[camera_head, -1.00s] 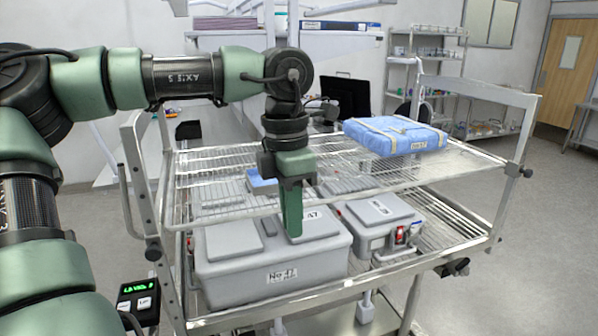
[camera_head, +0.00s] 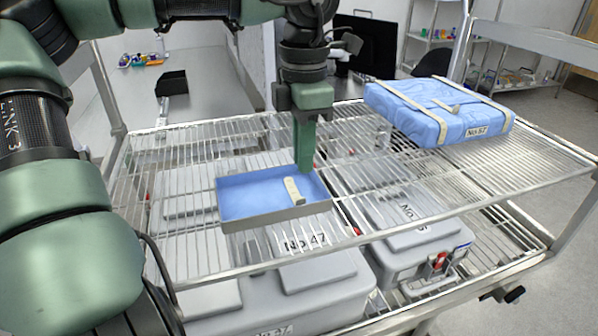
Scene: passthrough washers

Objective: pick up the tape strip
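A short beige tape strip (camera_head: 293,190) with a small dark mark lies in a shallow tray (camera_head: 275,218) with a blue lining, on the upper wire shelf. My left gripper (camera_head: 304,166) points down at the tray's back right, just behind the strip and apart from it in the picture. Its fingers line up in this view, so the gap between them is hidden. I see nothing held in it. My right gripper is out of view.
A blue wrapped pack (camera_head: 440,112) labelled No 57, with beige tapes, lies on the shelf to the right. Grey lidded bins (camera_head: 325,285) sit on the level below. A bench (camera_head: 195,85) stands behind left. Wire shelf around the tray is mostly free.

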